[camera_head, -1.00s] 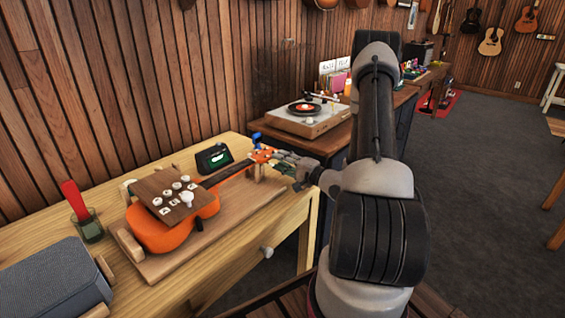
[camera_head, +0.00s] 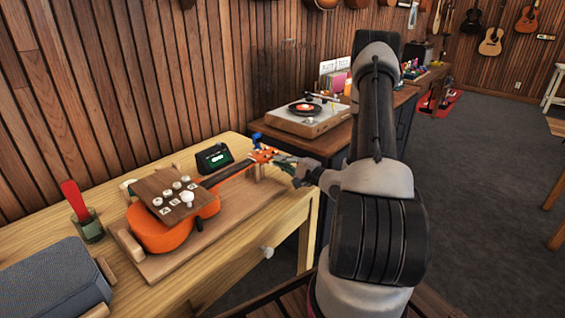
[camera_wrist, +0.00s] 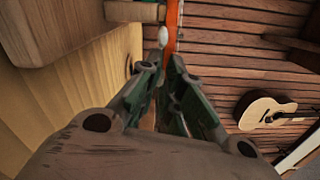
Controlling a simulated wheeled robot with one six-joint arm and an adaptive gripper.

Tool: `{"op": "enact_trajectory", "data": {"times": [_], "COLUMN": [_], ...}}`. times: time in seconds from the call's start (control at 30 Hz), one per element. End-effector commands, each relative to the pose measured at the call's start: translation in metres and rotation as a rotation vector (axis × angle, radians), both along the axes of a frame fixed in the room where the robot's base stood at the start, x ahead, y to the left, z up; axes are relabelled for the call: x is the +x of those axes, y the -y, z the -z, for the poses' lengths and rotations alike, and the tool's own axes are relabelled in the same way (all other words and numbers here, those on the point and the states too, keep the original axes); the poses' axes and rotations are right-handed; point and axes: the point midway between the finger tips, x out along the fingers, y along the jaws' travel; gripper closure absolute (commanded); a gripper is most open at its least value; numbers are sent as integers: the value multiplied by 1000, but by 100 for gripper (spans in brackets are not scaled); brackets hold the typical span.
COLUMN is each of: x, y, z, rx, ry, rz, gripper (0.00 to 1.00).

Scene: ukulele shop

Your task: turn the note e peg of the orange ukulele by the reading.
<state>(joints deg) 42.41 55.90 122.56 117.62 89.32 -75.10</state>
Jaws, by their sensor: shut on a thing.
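The orange ukulele (camera_head: 166,231) lies on a wooden stand on the table, its neck pointing to the back right. Its orange headstock (camera_head: 263,156) is at the far end, and part of it shows in the wrist view (camera_wrist: 172,32). My gripper (camera_head: 280,160) is at the headstock, shut on a peg that its fingers mostly hide. In the wrist view the fingers (camera_wrist: 162,72) close in just below a pale peg knob (camera_wrist: 163,36). I cannot tell by its look which note this peg is. A small dark tuner (camera_head: 214,158) with a lit green screen stands behind the neck.
A turntable (camera_head: 306,117) is on the cabinet behind. Open floor lies at right.

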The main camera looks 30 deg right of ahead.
Motion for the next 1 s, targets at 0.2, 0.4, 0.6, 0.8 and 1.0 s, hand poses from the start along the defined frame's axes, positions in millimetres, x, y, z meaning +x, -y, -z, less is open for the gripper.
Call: {"op": "enact_trajectory", "data": {"times": [0.2, 0.4, 0.6, 0.8, 1.0], "x": [0, 0, 0, 0, 0], "y": [0, 0, 0, 0, 0], "z": [1, 1, 1, 1, 1], "rx": [183, 342, 469, 553, 593], "ry": [-68, -127, -173, -203, -218], "rz": [-1, 0, 0, 0, 0], "gripper": [100, 100, 100, 100, 100]}}
